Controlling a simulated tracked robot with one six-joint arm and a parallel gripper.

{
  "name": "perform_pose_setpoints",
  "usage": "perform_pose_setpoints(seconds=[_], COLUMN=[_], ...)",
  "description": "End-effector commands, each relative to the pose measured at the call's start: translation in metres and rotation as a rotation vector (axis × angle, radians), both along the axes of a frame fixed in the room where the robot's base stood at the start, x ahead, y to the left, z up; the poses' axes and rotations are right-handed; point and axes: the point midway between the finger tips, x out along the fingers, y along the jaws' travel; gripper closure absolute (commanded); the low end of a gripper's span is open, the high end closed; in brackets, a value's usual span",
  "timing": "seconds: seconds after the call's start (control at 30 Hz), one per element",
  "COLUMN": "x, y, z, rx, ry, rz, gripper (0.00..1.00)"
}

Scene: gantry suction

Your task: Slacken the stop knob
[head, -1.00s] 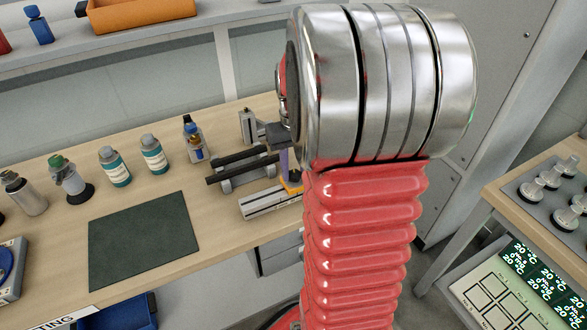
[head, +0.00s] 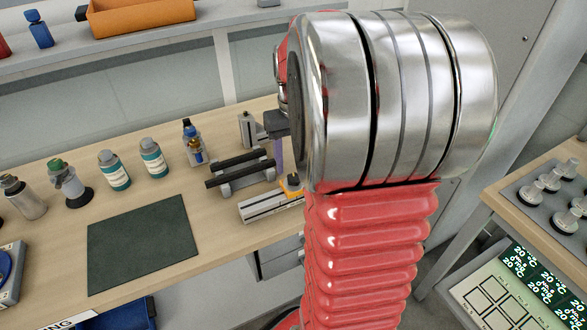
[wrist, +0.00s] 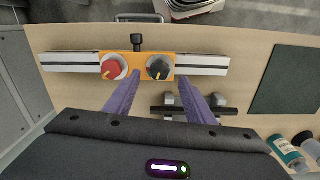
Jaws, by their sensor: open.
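An orange carriage (wrist: 128,61) sits on a pale metal rail (wrist: 75,62) on the bench. It bears a red knob (wrist: 113,67) on the left, a black knob with an orange mark (wrist: 159,68) on the right, and a small black-headed part (wrist: 137,42) at its far edge. I cannot tell from labels which one is the stop knob. My gripper (wrist: 160,76) is open, its purple fingers apart on either side of the black knob in the wrist view. In the head view the gripper (head: 278,155) hangs above the carriage (head: 291,187), apart from it. The fingers look empty.
A dark-barred stand (head: 240,172) is close beside the rail. Bottles (head: 153,157) and a dark green mat (head: 140,243) occupy the bench to the left. The mat's surface is clear. A second bench with pale knobs (head: 535,192) is at the right.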

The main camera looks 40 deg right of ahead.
Motion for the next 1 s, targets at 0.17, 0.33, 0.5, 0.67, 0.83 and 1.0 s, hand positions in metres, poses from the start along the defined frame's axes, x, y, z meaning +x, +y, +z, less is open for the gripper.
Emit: perform_pose_setpoints(seconds=[0.17,0.33,0.5,0.67,0.83,1.0], x=[0.001,0.001,0.001,0.001,0.001,0.001], y=[0.0,0.0,0.0,0.0,0.0,0.001], z=[0.033,0.063,0.084,0.093,0.093,0.093], rx=[-0.001,-0.002,-0.001,0.0,0.0,0.0], ry=[-0.003,-0.003,-0.002,0.0,0.0,-0.001], rz=[0.0,0.0,0.0,0.0,0.0,0.001], gripper=[0.51,0.51,0.51,0.51,0.51,0.51])
